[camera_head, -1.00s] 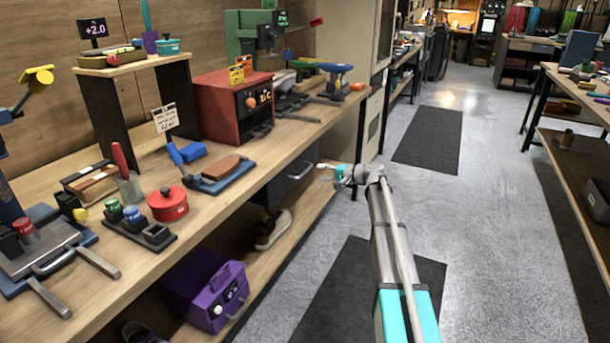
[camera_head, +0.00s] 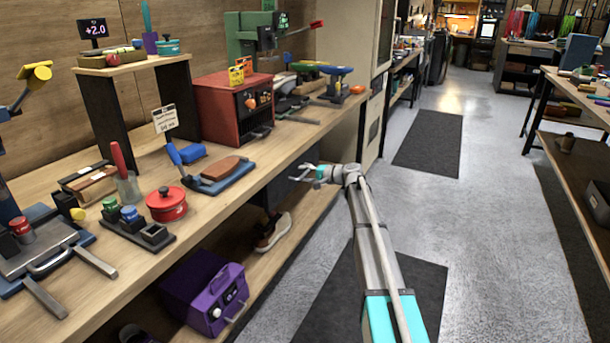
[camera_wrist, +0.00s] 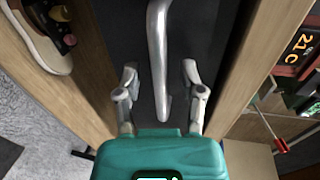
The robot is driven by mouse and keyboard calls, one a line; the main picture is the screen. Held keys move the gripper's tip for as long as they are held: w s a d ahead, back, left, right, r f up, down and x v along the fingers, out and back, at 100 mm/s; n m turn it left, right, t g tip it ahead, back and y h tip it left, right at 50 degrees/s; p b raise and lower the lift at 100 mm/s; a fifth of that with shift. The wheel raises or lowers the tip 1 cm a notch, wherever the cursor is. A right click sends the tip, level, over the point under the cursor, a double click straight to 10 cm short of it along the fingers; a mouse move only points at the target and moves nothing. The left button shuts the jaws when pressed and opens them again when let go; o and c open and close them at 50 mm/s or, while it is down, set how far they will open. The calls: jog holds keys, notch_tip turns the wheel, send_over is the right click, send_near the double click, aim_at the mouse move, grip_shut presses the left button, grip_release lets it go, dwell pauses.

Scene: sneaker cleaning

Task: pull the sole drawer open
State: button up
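The dark grey drawer (camera_head: 277,193) sits under the right part of the workbench top and looks shut. In the wrist view its dark front (camera_wrist: 110,22) carries a silver bar handle (camera_wrist: 158,50). My gripper (camera_head: 300,174) is at the drawer front. In the wrist view my gripper (camera_wrist: 161,84) is open, with one finger on each side of the handle's lower part. Gaps show between both fingers and the bar. I cannot tell how deep the fingertips reach around it.
A sneaker (camera_head: 272,231) and a purple box (camera_head: 205,292) stand on the lower shelf. The bench top (camera_head: 226,205) holds a red pot (camera_head: 166,206), a blue-based tool and a red machine (camera_head: 232,110). The grey floor (camera_head: 490,250) to the right is clear.

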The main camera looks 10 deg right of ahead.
jog(key=c, duration=0.6)
grip_shut()
jog(key=shift+s, duration=0.1)
